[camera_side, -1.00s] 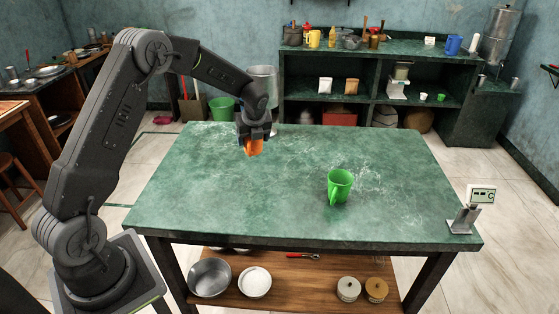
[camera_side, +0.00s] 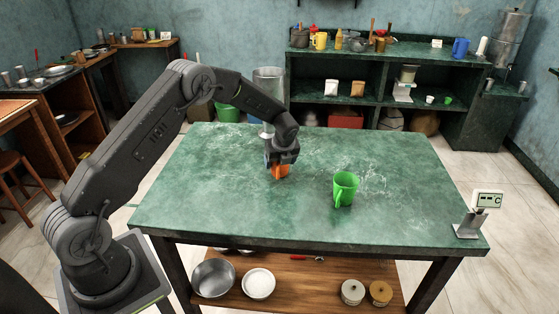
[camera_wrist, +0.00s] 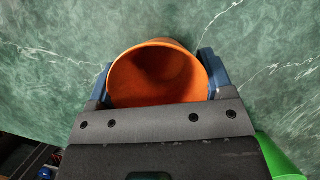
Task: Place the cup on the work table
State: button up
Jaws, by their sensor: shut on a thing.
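An orange cup (camera_side: 280,172) is held in my gripper (camera_side: 281,160) over the green work table (camera_side: 225,215), left of its middle. In the wrist view I look into the open mouth of the orange cup (camera_wrist: 160,78), between the blue fingers of my gripper (camera_wrist: 156,72). The fingers are shut on its sides. The cup's base is low over the tabletop; I cannot tell whether it touches. A green mug (camera_side: 346,188) stands upright on the table, right of my gripper and apart from it. Part of it shows in the wrist view (camera_wrist: 276,158).
A small display stand (camera_side: 469,225) is at the table's front right corner. The tabletop around the orange cup is clear. Below, a shelf (camera_side: 325,285) holds bowls and jars. A dark green shelf unit (camera_side: 385,100) with kitchen things stands behind.

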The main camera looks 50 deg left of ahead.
jog(key=shift+f, duration=0.2)
jog(key=o, duration=0.9)
jog(key=shift+r, duration=0.1)
